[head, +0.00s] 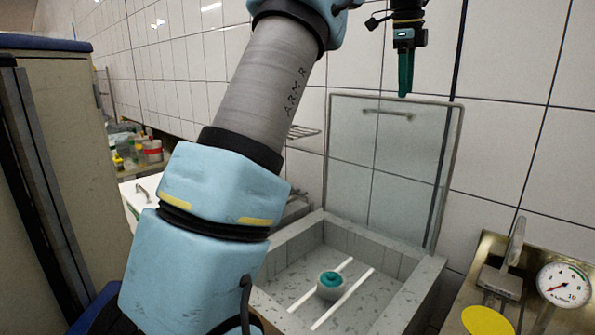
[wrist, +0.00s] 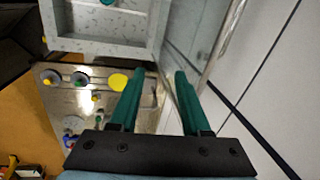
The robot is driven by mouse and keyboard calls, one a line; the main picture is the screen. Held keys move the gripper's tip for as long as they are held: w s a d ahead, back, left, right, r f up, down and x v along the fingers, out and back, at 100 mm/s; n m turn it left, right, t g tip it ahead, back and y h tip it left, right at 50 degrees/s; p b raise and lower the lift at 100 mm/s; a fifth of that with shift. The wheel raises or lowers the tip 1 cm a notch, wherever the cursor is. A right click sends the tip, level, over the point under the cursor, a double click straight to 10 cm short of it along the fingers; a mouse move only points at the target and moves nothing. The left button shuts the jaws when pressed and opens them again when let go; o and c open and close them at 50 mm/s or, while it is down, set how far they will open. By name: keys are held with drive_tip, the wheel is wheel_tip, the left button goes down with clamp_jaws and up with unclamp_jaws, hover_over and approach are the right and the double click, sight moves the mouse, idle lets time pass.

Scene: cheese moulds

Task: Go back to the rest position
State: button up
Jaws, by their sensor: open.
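My gripper (head: 405,75) is raised at the top of the head view, in front of the tiled wall and above the open glass lid. In the wrist view its two green fingers (wrist: 155,100) are apart with nothing between them. A small round mould with a teal top (head: 330,284) sits on two white rails inside the grey stone basin (head: 430,275), well below my gripper. Part of the teal top (wrist: 108,2) also shows at the top edge of the wrist view.
A glass lid (head: 385,170) stands upright at the basin's back. A metal panel with a dial gauge (head: 565,285) and a yellow disc (head: 487,320) is right of the basin. A tan cabinet (head: 80,130) is at left. Shelves with jars (head: 150,151) stand behind.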

drive_tip(key=s+a+f+n+b, duration=0.2)
drive_tip(key=s+a+f+n, duration=0.1)
drive_tip(key=a+f+n, duration=1.2)
drive_tip(key=s+a+f+n+y+b, duration=0.1)
drive_tip(key=s+a+f+n, duration=0.8)
drive_tip(key=s+a+f, duration=0.8)
drive_tip(key=shift+s+f, duration=0.5)
drive_tip(key=shift+f, duration=0.2)
drive_tip(key=shift+a, duration=0.1)
